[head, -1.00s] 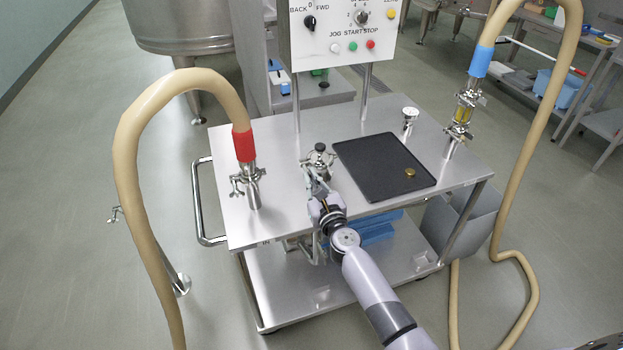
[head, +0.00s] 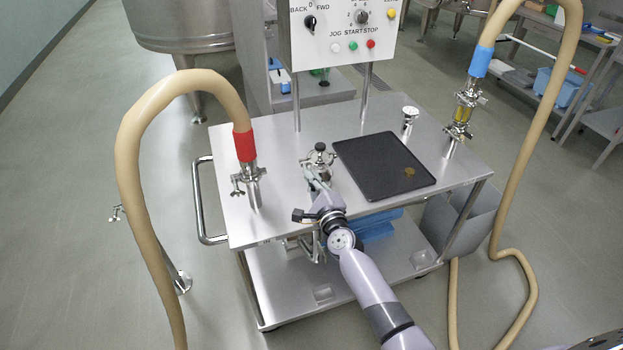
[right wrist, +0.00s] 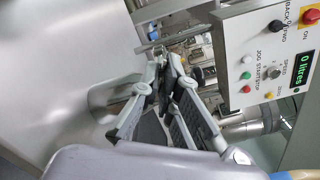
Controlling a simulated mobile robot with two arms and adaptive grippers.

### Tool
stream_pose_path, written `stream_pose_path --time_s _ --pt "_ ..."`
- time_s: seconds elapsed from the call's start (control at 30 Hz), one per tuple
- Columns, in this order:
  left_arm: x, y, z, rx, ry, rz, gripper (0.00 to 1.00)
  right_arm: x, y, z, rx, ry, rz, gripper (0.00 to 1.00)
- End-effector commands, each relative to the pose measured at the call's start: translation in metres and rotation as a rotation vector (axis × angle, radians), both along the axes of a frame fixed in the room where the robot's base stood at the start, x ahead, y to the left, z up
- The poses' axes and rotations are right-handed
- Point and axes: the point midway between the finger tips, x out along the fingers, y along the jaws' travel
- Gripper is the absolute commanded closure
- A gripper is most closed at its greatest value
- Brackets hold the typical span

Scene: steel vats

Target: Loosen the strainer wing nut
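The strainer (head: 319,160) is a small steel fitting with a dark knob on top, standing near the front middle of the steel cart top. My right gripper (head: 314,177) reaches it from the front, with its fingertips against its near side. In the right wrist view the fingers (right wrist: 163,72) are drawn close together around a small dark part. This is where the wing nut sits; the fingers hide most of it. My left gripper is in neither view.
A black tray (head: 358,177) with a small brass piece (head: 409,172) lies right of the strainer. A red-cuffed hose (head: 243,147) with a clamp stands at left, a blue-cuffed hose (head: 480,62) at right. The control panel (head: 345,35) rises behind.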

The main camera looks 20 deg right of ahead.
Motion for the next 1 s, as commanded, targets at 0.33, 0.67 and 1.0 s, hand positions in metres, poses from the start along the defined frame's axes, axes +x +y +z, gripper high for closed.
stream_pose_path --time_s 0.33,0.67,1.0 --pt "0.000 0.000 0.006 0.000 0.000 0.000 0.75 -0.001 0.001 -0.002 -0.331 -0.007 0.003 1.00" --pt "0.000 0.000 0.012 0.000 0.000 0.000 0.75 -0.001 0.001 -0.002 -0.644 -0.017 0.004 1.00" --pt "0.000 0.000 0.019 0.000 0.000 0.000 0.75 -0.001 0.001 -0.001 -0.967 -0.029 0.004 1.00"
